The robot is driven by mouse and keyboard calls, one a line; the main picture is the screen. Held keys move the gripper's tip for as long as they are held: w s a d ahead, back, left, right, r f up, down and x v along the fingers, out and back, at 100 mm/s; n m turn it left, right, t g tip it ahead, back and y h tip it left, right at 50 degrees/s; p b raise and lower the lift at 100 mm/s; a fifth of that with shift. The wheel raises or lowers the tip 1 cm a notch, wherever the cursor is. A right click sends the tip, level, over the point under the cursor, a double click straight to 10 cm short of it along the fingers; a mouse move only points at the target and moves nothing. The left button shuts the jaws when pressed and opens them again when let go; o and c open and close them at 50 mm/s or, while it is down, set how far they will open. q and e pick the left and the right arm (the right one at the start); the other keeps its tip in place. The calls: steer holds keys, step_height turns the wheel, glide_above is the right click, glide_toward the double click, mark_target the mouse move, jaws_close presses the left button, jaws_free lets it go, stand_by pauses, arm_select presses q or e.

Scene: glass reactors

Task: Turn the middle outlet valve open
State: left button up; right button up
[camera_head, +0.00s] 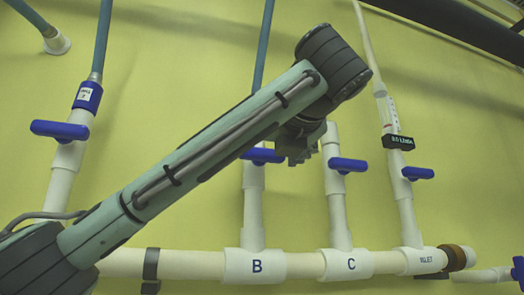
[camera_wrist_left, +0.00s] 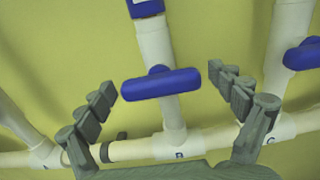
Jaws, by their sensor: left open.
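The middle outlet valve has a blue bar handle (camera_head: 262,155) on the white vertical pipe above the fitting marked B (camera_head: 257,267). My left arm partly hides it in the head view. The handle lies roughly level, crosswise to its pipe. In the left wrist view, the blue handle (camera_wrist_left: 160,84) is between the spread fingers, with a finger beyond each end. My left gripper (camera_head: 298,150) is open and empty. It shows small and partly hidden by the wrist in the head view. My right gripper is not in view.
Valve C's blue handle (camera_head: 348,165) is close on the right. Another blue handle (camera_head: 415,173) is farther right, under a black flow display (camera_head: 398,142). A left valve handle (camera_head: 60,130) stands left of my arm. A white horizontal pipe (camera_head: 190,264) runs below.

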arm_select(q)
steer(key=c, duration=1.2)
steer(key=shift+o, duration=0.2)
